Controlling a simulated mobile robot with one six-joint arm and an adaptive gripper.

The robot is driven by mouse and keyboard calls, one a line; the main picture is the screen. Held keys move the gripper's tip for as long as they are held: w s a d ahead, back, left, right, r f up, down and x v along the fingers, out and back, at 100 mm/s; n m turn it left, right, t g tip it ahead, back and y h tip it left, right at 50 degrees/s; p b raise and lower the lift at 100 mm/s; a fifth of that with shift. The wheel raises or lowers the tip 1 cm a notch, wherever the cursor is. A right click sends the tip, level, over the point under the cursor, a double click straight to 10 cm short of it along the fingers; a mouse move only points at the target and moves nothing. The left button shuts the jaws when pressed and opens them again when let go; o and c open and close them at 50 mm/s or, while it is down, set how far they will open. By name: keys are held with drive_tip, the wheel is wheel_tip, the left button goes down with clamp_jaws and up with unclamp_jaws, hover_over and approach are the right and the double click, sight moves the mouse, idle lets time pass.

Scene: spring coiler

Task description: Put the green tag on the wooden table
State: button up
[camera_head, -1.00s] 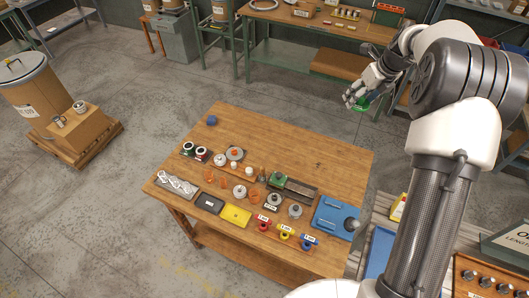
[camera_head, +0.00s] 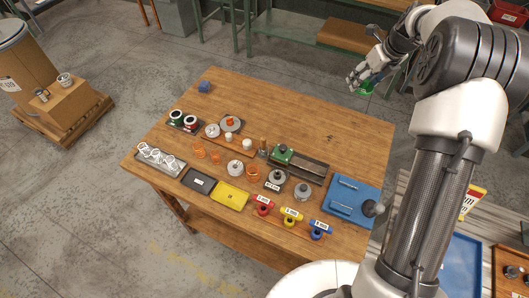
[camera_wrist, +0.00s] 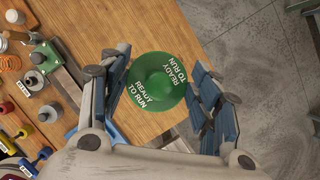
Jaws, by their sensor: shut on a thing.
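The green tag (camera_wrist: 158,82) is a round disc with a raised centre and the words "READY TO RUN". My gripper (camera_head: 362,84) is shut on the tag, which shows as a small green patch (camera_head: 368,88) in the head view. In the wrist view the blue-padded fingers (camera_wrist: 160,95) stand on both sides of it. The wooden table (camera_head: 300,110) fills the middle of the head view. My gripper is held in the air near the table's far right corner. In the wrist view the table's edge runs diagonally behind the tag.
A blue tray (camera_head: 352,200), a yellow tray (camera_head: 231,194), a black tray (camera_head: 198,182) and coloured handles (camera_head: 291,214) crowd the table's near half. A blue block (camera_head: 205,86) sits at the far left corner. The far middle and right of the table are clear.

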drive_tip(key=b, duration=0.3)
hover_over(341, 132)
drive_tip(key=s, duration=0.1)
drive_tip(key=f, duration=0.4)
drive_tip(key=shift+s+d, duration=0.15)
drive_tip(key=shift+d, duration=0.1)
drive_tip(key=shift+f, duration=0.1)
wheel_tip(341, 132, down, 20)
drive_tip(key=b, duration=0.6)
drive_tip(key=shift+f, duration=0.1)
drive_tip(key=o, duration=1)
